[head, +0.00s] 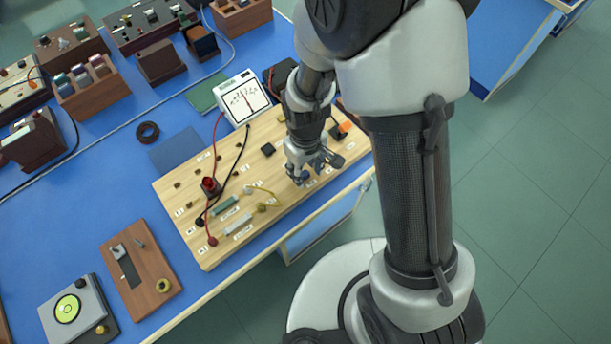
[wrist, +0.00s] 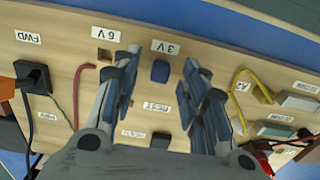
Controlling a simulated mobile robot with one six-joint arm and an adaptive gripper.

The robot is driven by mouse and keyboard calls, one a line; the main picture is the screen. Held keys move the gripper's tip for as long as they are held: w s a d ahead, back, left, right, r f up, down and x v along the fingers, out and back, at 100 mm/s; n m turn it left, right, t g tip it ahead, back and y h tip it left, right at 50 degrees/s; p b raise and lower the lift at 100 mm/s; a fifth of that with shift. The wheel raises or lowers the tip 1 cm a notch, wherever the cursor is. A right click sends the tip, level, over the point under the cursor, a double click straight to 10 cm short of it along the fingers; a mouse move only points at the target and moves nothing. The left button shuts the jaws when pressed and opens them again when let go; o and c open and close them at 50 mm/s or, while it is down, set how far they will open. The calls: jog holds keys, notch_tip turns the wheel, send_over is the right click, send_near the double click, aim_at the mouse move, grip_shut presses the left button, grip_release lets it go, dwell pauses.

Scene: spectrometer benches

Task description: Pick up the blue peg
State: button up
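The blue peg (wrist: 160,71) is a small dark blue block on the wooden board (wrist: 70,75), just below the "3 V" label in the wrist view. My gripper (wrist: 161,60) is open above the board, with one finger on each side of the peg in that view. Neither finger visibly touches it, and the remaining height is hard to tell. In the head view my gripper (head: 308,172) is low over the right part of the board (head: 175,200). I cannot make out the blue peg there; the gripper seems to hide it.
A square socket (wrist: 104,55) by "6 V", a red wire (wrist: 80,90) and a yellow wire (wrist: 255,80) flank the fingers. An analog meter (head: 246,98) stands at the board's back edge. Red and black leads cross the board's left half. A brown plate (head: 150,290) lies farther left.

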jog(key=shift+f, duration=0.3)
jog(key=shift+r, duration=0.1)
grip_shut()
